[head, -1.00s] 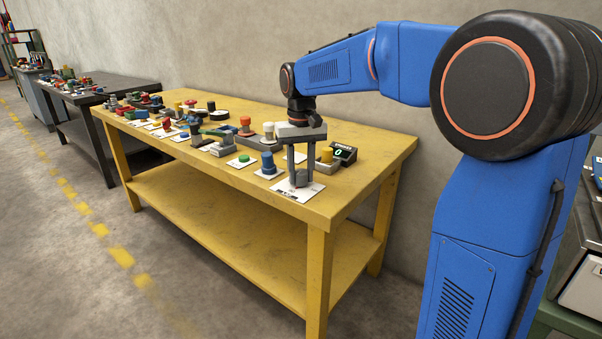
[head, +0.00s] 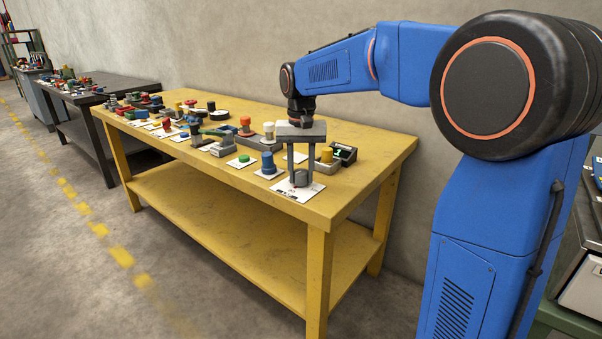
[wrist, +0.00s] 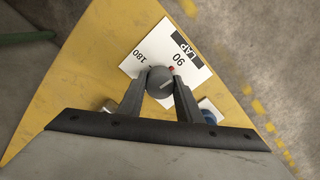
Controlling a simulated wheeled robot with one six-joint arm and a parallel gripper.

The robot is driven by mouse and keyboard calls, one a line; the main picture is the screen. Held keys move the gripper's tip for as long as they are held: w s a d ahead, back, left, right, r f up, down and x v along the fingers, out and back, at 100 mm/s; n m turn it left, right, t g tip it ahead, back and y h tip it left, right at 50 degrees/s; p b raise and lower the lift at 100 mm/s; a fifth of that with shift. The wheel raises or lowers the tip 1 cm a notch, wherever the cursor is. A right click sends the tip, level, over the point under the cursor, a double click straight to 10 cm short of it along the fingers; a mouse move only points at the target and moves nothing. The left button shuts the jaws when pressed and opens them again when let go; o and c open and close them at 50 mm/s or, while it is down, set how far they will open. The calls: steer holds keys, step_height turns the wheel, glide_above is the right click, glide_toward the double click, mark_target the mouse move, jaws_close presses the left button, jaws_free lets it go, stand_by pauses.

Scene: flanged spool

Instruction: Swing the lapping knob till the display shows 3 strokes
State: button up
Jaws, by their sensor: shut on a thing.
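The lapping knob is a round grey knob (wrist: 160,84) on a white plate (wrist: 190,62) marked LAP, 90 and 180. In the head view the knob (head: 300,178) stands near the table's front right corner. My gripper (wrist: 160,82) points down and is shut on the knob, one finger on each side. A pale line crosses the knob's top, and a small red mark shows beside it. The black display (head: 344,153) stands behind and right of my gripper. Its small green digit looks like a 1.
The yellow table (head: 375,160) carries several other controls. A blue knob (head: 268,163) stands just left of my gripper, and a yellow knob (head: 327,155) in a grey base stands close behind. The table's right end is bare.

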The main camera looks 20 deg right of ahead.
mark_target(301, 171)
steer(key=o, duration=1)
steer(key=shift+o, duration=0.2)
step_height(301, 171, up, 18)
steer(key=shift+f, duration=0.25)
stand_by(0.7)
